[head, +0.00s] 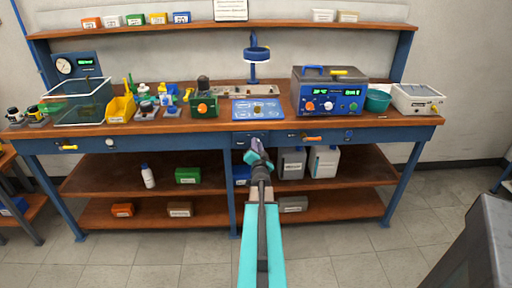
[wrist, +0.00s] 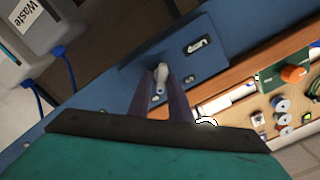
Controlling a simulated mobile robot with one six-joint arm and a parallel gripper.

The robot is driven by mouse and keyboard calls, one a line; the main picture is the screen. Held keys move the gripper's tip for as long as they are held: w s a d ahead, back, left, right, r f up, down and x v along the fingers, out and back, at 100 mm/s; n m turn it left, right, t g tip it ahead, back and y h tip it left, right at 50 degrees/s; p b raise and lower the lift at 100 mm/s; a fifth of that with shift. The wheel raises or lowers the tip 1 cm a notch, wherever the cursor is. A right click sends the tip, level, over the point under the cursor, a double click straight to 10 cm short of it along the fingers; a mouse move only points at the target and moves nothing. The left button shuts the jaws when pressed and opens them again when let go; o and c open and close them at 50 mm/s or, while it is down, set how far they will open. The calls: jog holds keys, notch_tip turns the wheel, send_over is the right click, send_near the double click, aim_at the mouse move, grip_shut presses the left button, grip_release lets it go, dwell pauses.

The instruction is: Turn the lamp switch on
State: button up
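The lamp switch is a small pale toggle lever (wrist: 161,72) on a blue plate (wrist: 207,72) on the bench's front, beside a label that seems to read "Lamp". In the head view its plate (head: 241,140) is partly hidden by my arm. My gripper (wrist: 162,84) reaches the plate in the wrist view, its two dark fingers apart with the lever between them. I cannot tell if either finger touches it. In the head view my gripper (head: 254,149) is in front of the bench edge. A blue ring lamp (head: 257,54) stands above the bench.
The wooden bench top (head: 215,125) holds a glass tank (head: 80,103), a green box with an orange knob (head: 203,105) and a blue-fronted bath unit (head: 331,101). Waste containers (head: 323,163) stand on the shelf below. The floor in front is clear around my arm.

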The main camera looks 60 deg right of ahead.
jog(key=shift+o, duration=0.9)
jog(key=shift+w, duration=0.1)
jog(key=shift+f, duration=0.1)
jog(key=shift+a, duration=0.2)
jog(key=p+v, duration=0.9)
jog(key=v, duration=0.4)
jog(key=shift+s, duration=0.3)
jog(key=shift+a, duration=0.15)
dwell(0.7)
